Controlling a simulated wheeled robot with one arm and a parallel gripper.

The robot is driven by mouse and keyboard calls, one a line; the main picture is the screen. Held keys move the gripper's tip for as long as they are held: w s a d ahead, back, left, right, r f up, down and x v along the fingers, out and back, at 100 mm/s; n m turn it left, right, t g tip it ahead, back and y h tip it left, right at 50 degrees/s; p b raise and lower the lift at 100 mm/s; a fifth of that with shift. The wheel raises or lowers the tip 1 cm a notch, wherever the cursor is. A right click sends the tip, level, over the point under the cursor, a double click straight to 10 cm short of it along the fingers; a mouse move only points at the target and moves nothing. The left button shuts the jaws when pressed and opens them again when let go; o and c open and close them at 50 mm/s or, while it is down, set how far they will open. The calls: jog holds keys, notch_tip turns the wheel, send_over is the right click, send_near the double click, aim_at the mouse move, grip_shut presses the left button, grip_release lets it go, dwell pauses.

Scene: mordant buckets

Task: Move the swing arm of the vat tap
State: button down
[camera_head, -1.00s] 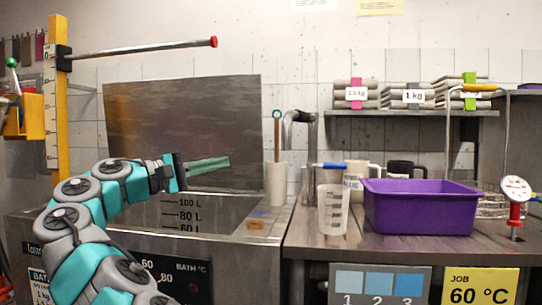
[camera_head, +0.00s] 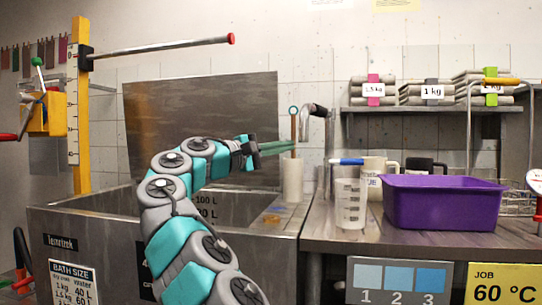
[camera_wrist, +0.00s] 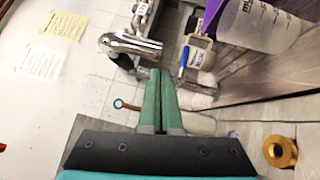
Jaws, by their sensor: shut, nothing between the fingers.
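The vat tap (camera_head: 315,109) is a curved metal pipe at the vat's back right corner. Its rounded chrome end (camera_wrist: 130,43) shows in the wrist view, just beyond and left of my fingertips. My gripper (camera_head: 291,144) has long green fingers, shut and empty, pointing right across the vat. In the head view the fingertips overlap the upright stick in the white holder, below and left of the tap's bend. In the wrist view the shut fingers (camera_wrist: 160,73) appear close to the tap. I cannot tell whether they touch it.
The vat (camera_head: 120,215) lies under my arm. A white holder (camera_head: 293,182) with a brown stick stands near the fingers. A measuring jug (camera_head: 350,205), mugs and a purple tub (camera_head: 440,205) stand on the right counter. A brass fitting (camera_wrist: 280,151) shows in the wrist view.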

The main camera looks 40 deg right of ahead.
jog(key=shift+s+d+r, duration=0.1)
jog(key=shift+s+d, duration=0.05)
jog(key=shift+s, duration=0.1)
jog(key=shift+s, duration=0.1)
dwell(0.4)
